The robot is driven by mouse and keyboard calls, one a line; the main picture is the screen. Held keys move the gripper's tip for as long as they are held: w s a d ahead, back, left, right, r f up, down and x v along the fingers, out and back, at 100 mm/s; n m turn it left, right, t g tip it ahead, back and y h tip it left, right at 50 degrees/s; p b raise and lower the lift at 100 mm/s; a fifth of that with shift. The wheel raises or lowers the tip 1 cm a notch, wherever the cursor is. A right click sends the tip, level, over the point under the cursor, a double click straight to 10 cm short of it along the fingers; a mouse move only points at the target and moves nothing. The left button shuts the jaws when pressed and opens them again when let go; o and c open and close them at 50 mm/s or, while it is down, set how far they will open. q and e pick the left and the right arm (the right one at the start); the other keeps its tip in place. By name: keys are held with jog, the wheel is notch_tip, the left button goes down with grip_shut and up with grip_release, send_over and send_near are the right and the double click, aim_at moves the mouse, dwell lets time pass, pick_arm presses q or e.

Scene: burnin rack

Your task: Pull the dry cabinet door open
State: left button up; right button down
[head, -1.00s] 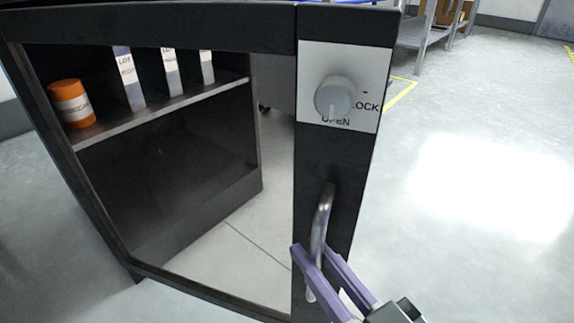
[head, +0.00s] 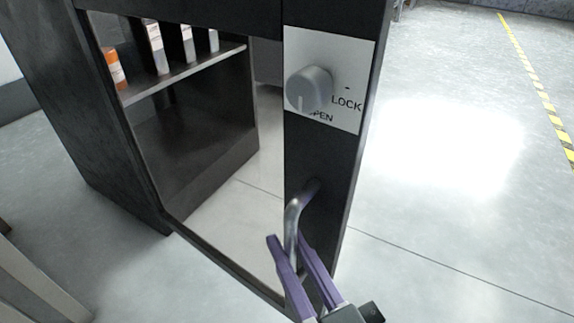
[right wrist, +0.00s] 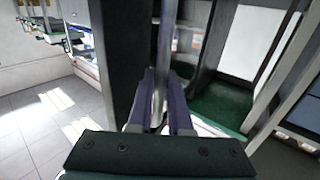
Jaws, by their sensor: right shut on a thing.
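The dry cabinet door (head: 322,165) has a dark frame around a clear window and stands swung out from the cabinet body (head: 125,170), with floor showing through the window between them. A grey knob (head: 310,88) on the white label plate (head: 355,65) has its mark pointing down toward OPEN. A curved metal handle (head: 293,212) sits low on the door's stile. My right gripper (head: 288,242) has its purple fingers shut on the handle. In the right wrist view the handle bar (right wrist: 163,50) runs upright between the fingertips (right wrist: 162,76). My left gripper is not in view.
Inside the cabinet a shelf (head: 190,75) holds an orange bottle (head: 115,68) and several pale bottles. Open floor (head: 450,200) lies right of the door, with a yellow-black floor stripe (head: 540,90) farther off. A pale edge (head: 35,280) shows at lower left.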

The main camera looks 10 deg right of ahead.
jog(key=shift+d+f, duration=0.1)
jog(key=shift+f, duration=0.05)
jog(key=c, duration=1.2)
grip_release()
jog(key=shift+w, duration=0.1)
jog(key=shift+c, duration=0.2)
jog(key=o, duration=0.4)
jog(key=shift+w+a, duration=0.1)
jog(key=shift+a, duration=0.15)
jog(key=shift+d, duration=0.15)
jog(key=p+v, duration=0.3)
jog(key=v, duration=0.7)
